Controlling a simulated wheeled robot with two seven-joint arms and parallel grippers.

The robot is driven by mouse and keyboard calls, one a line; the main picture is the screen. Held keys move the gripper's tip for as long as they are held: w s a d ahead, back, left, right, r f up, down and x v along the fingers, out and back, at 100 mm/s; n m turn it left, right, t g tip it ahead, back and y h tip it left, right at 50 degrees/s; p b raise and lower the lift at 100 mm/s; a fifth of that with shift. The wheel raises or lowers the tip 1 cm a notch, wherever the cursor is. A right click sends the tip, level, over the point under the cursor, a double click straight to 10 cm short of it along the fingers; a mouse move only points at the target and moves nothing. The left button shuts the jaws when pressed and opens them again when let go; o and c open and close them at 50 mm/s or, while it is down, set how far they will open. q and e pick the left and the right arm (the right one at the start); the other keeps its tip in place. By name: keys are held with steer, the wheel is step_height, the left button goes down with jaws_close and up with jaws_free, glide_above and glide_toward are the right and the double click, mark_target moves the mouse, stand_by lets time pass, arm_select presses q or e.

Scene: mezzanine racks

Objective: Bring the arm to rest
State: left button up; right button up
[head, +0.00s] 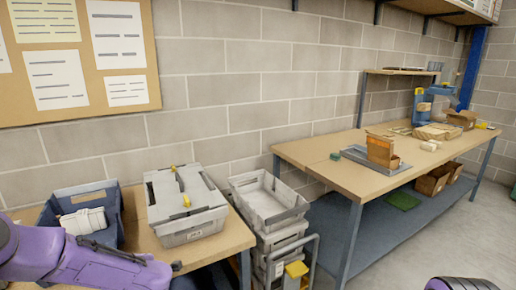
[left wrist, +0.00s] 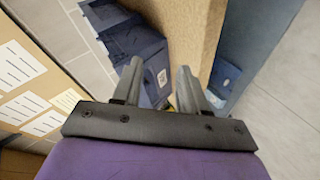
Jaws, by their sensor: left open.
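My left arm (head: 95,262), purple, comes in from the left in the head view, in front of the near table's left part. Its jaws cannot be made out there. In the left wrist view my left gripper (left wrist: 158,68) is open, its two grey fingers apart with nothing between them. Beyond the fingers are a wooden table edge (left wrist: 188,35) and a dark blue bin (left wrist: 145,48) with a white label. A purple part of my right arm (head: 460,284) shows at the bottom right of the head view; its gripper is not visible.
The near table (head: 232,232) bears a blue bin (head: 115,212) with a white item and a lidded grey crate (head: 186,218). Stacked grey crates (head: 284,222) stand beside it. A long workbench (head: 345,185) holds boxes. Grey floor (head: 440,240) is clear at right.

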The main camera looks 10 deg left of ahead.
arm_select(q)
steer(key=s+d+f+m+t+h, duration=0.1)
steer(key=s+d+f+m+h, duration=0.2)
steer(key=s+d+f+m, duration=0.55)
steer(key=s+d+f+m+g+h, duration=0.1)
steer(key=s+f+m, duration=0.3)
steer(key=s, duration=0.9)
steer(key=s+d+f+m+g+h, duration=0.2)
steer(key=s+d+f+m+g, duration=0.1)
steer(key=s+f, duration=0.6)
steer(key=s+m, duration=0.1)
steer(key=s, duration=0.3)
steer(key=shift+f+g, duration=0.2)
steer(key=shift+g, duration=0.2)
steer(key=shift+s, duration=0.1)
